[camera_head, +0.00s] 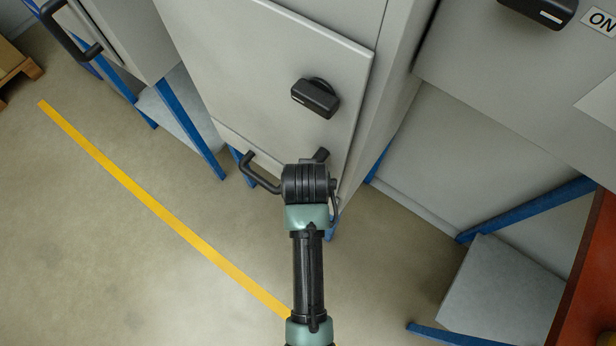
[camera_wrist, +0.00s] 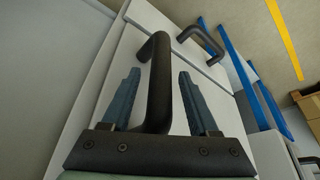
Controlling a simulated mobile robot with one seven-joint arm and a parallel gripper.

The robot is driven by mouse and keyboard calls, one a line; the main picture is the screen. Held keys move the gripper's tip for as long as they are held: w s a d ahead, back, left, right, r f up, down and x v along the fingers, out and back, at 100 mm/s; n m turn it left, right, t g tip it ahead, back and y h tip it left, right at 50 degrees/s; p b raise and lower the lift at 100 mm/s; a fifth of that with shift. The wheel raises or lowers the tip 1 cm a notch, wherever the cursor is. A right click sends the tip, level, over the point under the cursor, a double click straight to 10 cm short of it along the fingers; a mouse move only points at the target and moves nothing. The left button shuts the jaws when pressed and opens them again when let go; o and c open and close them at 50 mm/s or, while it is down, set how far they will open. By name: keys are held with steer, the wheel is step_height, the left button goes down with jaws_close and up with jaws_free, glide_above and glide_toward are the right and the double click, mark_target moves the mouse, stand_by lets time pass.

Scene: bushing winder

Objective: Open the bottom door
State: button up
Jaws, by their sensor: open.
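The grey cabinet door (camera_head: 265,60) fills the upper middle of the head view, with a narrow panel along its lower edge. A black bar handle (camera_head: 262,172) shows left of my wrist. My gripper (camera_wrist: 160,90) is open in the wrist view. A bent black handle (camera_wrist: 158,75) stands between its two fingers, with a gap on each side. A second black handle (camera_wrist: 202,43) lies beyond, on another panel near the blue legs. In the head view my wrist hides the fingers. I cannot tell for certain which handle belongs to the bottom door.
A black knob (camera_head: 315,97) sticks out of the door above my wrist. Another cabinet with a switch (camera_head: 540,10) stands at right, and blue leg braces (camera_head: 525,210) cross below it. Open floor with a yellow line (camera_head: 150,190) lies at left.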

steer(key=shift+x, duration=0.9)
steer(key=shift+r, duration=0.1)
steer(key=shift+c, duration=0.3)
jaws_close()
stand_by(0.5)
